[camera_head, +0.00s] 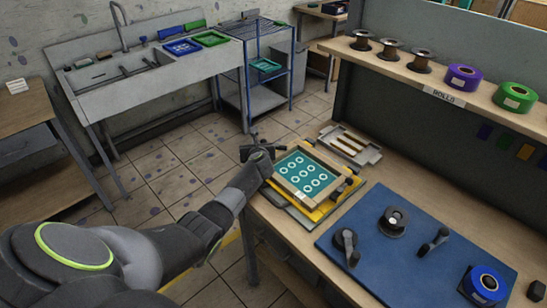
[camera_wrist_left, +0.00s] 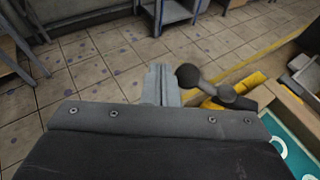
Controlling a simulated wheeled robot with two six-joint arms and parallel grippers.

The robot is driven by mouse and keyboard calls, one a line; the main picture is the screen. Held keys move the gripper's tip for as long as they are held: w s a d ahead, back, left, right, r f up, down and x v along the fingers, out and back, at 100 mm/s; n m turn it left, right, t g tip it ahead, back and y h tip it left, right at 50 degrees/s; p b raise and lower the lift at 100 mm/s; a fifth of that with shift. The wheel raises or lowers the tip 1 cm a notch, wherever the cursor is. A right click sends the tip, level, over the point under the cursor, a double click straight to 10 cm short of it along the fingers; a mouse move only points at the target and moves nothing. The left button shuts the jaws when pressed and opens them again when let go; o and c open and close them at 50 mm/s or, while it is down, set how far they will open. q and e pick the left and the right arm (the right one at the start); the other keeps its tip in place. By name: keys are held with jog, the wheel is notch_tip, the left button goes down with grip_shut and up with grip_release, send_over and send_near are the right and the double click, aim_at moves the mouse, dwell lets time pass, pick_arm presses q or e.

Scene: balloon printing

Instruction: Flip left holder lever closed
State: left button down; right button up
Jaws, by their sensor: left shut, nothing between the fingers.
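The left holder lever (camera_wrist_left: 190,76), dark with a round black knob, shows in the left wrist view just right of my fingertips. Its dark pivot (camera_wrist_left: 230,95) sits by the yellow base. My left gripper (camera_wrist_left: 162,84) is shut and empty, beside the lever knob; I cannot tell whether they touch. In the head view my left gripper (camera_head: 259,155) is at the left corner of the teal printing screen (camera_head: 296,164) in its wooden frame, and it largely hides the lever there. My right gripper is not in view.
The screen rests over a yellow base (camera_head: 322,212) at the wooden table's left edge. A grey tray (camera_head: 374,157) with wooden-handled tools lies behind it. A blue mat (camera_head: 385,262) with black fixtures and blue tape (camera_head: 487,283) lies right. Open floor is left of the table.

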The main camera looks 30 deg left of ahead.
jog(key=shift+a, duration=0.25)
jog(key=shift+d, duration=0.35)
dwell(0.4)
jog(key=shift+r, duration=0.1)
